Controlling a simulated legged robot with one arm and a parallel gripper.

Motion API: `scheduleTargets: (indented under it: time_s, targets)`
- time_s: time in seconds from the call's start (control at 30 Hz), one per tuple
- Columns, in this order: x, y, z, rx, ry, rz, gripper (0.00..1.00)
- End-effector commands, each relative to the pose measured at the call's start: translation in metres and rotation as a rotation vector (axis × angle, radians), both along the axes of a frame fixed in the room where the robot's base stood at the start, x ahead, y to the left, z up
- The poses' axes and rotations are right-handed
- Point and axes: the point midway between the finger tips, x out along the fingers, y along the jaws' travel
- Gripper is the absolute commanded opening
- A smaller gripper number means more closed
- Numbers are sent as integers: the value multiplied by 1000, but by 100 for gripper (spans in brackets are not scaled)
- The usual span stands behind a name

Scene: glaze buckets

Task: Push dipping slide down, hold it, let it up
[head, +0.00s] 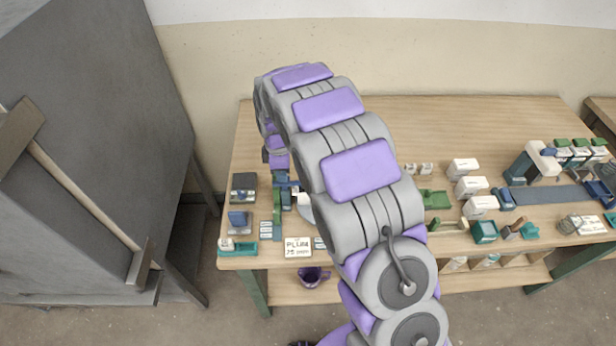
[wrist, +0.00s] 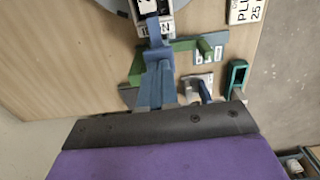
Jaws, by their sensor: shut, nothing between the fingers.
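The dipping slide (wrist: 158,75) is a blue piece on a green frame (wrist: 190,45) in the wrist view. In the head view the blue and green dipping stand (head: 278,200) is at the table's left side, partly hidden by my arm. My gripper (wrist: 160,124) shows as a dark bar with a purple body at the bottom of the wrist view. It is shut and empty. Its edge overlaps the lower end of the blue slide in the picture; I cannot tell whether they touch. In the head view, my arm bends over toward the stand and hides most of the gripper.
A white card reading PLUM (head: 298,246) stands at the table's front edge. A pale bucket (head: 305,206) is beside the stand, mostly behind my arm. Small dark and blue items (head: 240,219) sit left of the stand. The table's back strip (head: 460,125) is clear.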

Motion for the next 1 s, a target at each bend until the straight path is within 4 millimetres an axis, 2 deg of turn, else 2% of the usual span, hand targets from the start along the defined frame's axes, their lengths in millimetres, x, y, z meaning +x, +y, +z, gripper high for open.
scheduleTargets:
  time_s: [0.7,1.0]
  targets:
    - [0,0,40,-1,1,0,0]
    - [0,0,50,0,-1,0,0]
